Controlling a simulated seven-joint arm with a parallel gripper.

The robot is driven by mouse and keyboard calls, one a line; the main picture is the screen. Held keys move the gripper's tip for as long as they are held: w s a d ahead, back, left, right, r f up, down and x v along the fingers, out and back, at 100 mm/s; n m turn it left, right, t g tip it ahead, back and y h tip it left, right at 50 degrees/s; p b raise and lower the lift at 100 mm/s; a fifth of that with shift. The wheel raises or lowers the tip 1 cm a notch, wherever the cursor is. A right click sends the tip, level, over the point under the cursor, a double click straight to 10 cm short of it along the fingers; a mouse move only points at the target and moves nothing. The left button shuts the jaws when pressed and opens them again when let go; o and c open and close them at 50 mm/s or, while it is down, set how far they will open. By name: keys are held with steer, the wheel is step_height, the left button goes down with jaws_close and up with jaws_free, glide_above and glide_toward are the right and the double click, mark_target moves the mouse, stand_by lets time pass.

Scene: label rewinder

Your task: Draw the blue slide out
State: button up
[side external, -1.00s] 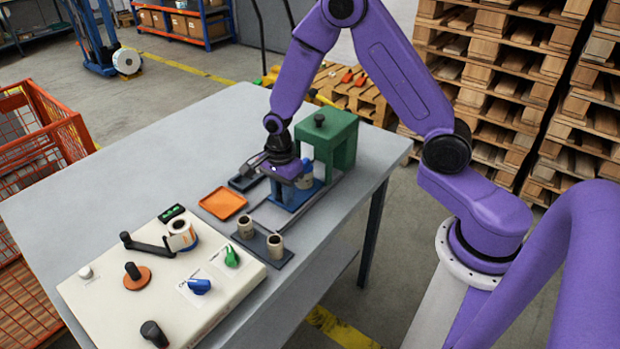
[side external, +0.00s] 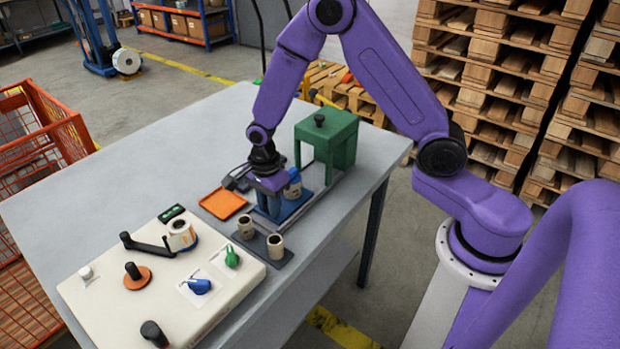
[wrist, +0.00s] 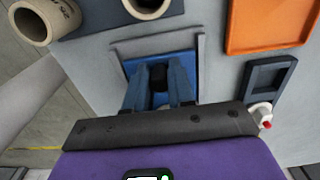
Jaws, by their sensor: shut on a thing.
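The blue slide (side external: 296,206) lies on its grey track on the table, in front of the green housing (side external: 326,142). It stands mostly clear of the housing, with a white and blue roll-like piece (side external: 293,186) on it. In the wrist view, the blue slide (wrist: 150,60) shows between grey track edges, and a dark knob (wrist: 158,74) stands on it. My gripper (side external: 268,208) is low over the slide's front end. In the wrist view, my gripper's fingers (wrist: 159,86) are closed on the knob from both sides. My wrist hides part of the slide.
An orange tray (side external: 222,203) lies left of the track. A dark holder (side external: 262,246) with two beige cups stands just beyond the track's front end. A cream panel (side external: 160,285) with knobs and a crank fills the near table. The table's left back is clear.

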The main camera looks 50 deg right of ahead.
steer(key=o, duration=0.8)
steer(key=shift+d, duration=0.1)
steer(key=shift+r, duration=3.45)
